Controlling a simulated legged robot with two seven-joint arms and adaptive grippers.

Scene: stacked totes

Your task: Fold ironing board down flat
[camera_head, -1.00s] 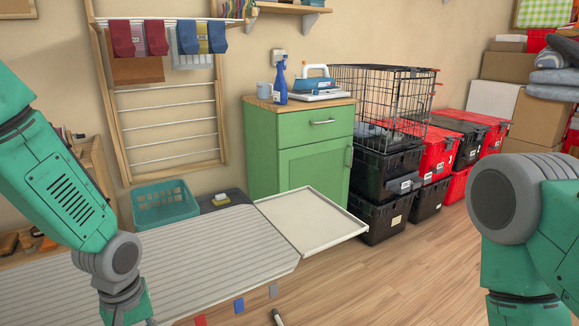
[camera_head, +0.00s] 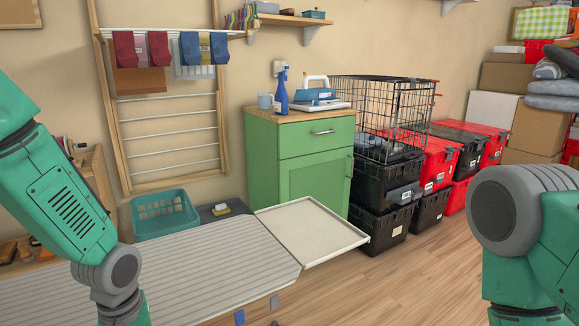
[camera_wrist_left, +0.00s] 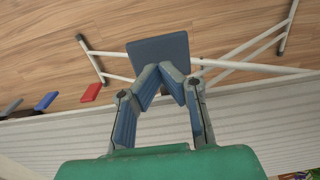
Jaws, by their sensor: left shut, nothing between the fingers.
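The ironing board (camera_head: 215,270) has a grey striped top and fills the lower left of the head view. In the left wrist view its striped top (camera_wrist_left: 245,118) lies across the lower half, with white tubular legs (camera_wrist_left: 250,66) beyond its edge. A blue-grey flat paddle (camera_wrist_left: 158,50) shows beyond my fingertips, by a white bar. My left gripper (camera_wrist_left: 168,68) is shut and empty, its tips overlapping the paddle in the picture; I cannot tell whether they touch. In the head view the left gripper is out of frame below. My right gripper is out of view.
Red (camera_wrist_left: 91,92) and blue (camera_wrist_left: 46,101) tabs show by the board's edge. A white tray-like panel (camera_head: 312,230) lies beyond the board, before the green cabinet (camera_head: 315,177). A teal basket (camera_head: 165,213) stands behind. Wooden floor (camera_head: 400,285) is clear at right, before stacked totes (camera_head: 380,225).

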